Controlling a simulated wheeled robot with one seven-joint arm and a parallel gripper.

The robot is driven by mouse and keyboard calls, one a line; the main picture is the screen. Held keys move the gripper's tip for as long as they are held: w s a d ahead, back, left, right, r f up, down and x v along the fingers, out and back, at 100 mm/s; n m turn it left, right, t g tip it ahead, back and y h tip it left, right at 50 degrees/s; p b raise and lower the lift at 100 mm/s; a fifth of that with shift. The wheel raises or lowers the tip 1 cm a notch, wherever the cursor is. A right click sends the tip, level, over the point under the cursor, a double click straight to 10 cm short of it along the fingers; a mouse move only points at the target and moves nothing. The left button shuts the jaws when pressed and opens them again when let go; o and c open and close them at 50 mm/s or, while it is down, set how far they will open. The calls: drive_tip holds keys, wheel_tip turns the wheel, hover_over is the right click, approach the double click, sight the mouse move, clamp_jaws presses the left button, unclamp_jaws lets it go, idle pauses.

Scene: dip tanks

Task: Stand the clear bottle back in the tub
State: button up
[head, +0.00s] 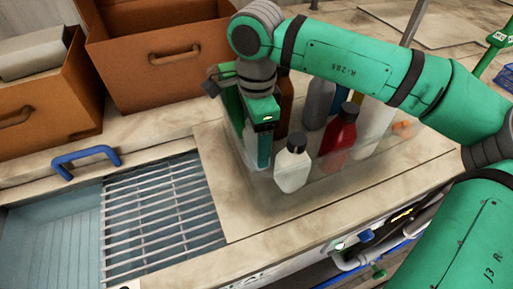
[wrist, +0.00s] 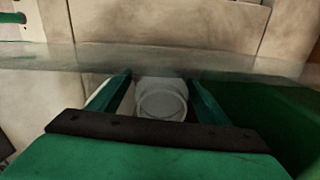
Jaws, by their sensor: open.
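My gripper (head: 258,158) points down at the left end of the see-through tub (head: 345,172). In the wrist view its two green fingers (wrist: 160,78) stand apart. A pale, clear-grey bottle (wrist: 161,103) with a round top shows between them; I cannot tell whether either finger touches it. In the head view a pale patch, perhaps this bottle (head: 249,139), is mostly hidden behind the near finger. The tub also holds a whitish bottle with a black cap (head: 292,170) and a red bottle with a black cap (head: 338,145).
Darker bottles, one of them grey (head: 318,103), stand farther back in the tub under my arm. Left are a metal grating (head: 160,215) over a blue-grey tank and a blue handle (head: 87,156). Brown drawer boxes (head: 155,65) stand behind. The board left of the tub is bare.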

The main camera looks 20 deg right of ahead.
wheel_tip(320, 180, up, 8)
drive_tip(key=shift+r, duration=0.2)
idle(0.5)
